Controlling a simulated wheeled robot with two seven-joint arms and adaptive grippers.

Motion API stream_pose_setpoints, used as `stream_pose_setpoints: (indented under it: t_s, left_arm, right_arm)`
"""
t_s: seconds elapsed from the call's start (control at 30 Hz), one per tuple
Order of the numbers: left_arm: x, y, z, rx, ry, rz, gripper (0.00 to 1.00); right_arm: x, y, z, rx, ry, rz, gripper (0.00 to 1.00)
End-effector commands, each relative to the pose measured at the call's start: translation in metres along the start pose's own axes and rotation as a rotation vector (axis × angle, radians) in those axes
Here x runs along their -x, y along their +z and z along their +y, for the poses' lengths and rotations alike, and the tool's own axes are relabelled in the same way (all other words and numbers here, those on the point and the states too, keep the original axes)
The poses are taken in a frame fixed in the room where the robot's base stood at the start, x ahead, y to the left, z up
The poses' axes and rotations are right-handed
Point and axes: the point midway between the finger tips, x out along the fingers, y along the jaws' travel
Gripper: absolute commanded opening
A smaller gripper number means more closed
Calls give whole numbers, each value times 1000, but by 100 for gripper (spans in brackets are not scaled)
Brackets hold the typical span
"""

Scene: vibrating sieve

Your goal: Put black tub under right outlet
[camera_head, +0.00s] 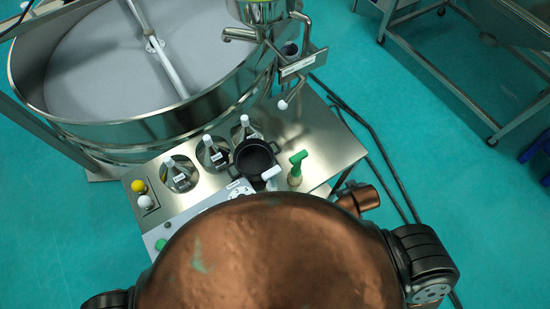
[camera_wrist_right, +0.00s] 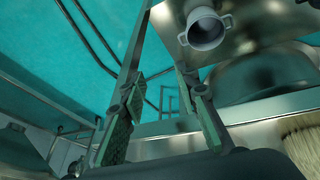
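A black tub (camera_head: 254,158) with small side handles stands on the steel top of the sieve machine, near the middle of the head view. Something with a white end overlaps its front edge. A steel spout (camera_head: 239,34) points left from a small steel vessel above and right of the tub. I cannot tell which outlet is the right one. In the right wrist view my right gripper (camera_wrist_right: 160,122) is open, with nothing between its fingers. A pale grey cup with two lugs (camera_wrist_right: 205,27) is beyond the fingers, upper right. My left gripper is not in view.
The large round sieve pan (camera_head: 120,55) fills the upper left. Several white-handled items stand left of the tub, and a green-handled brush (camera_head: 297,166) right of it. Bristles (camera_wrist_right: 302,148) show close by in the wrist view.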

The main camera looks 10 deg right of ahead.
Motion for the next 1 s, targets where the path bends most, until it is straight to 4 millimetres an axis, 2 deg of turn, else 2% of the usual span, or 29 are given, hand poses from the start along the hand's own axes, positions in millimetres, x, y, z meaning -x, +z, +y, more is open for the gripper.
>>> stream_pose_setpoints:
  t_s: [0.03, 0.1, 0.2, 0.37, 0.57, 0.73, 0.83, 0.9, 1.0]
  left_arm:
    - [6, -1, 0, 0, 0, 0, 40]
    - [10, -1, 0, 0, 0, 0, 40]
    - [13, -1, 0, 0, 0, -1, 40]
    - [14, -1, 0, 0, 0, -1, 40]
    - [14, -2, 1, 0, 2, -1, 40]
    - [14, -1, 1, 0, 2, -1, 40]
    - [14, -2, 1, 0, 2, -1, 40]
    - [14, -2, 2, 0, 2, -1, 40]
    - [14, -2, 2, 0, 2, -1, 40]
  right_arm:
    - [18, -12, 5, 16, 12, 25, 29]
    - [38, -32, 14, 57, 39, 71, 29]
    - [55, -68, 24, 150, 88, 163, 29]
    - [65, -123, 33, 320, 167, 311, 29]
    - [73, -186, 30, 555, 261, 493, 29]
    - [85, -246, 10, 850, 355, 693, 29]
    - [94, -280, -18, 1117, 420, 853, 29]
    - [100, -294, -44, 1341, 455, 976, 29]
    - [102, -293, -79, 1653, 473, 1133, 29]
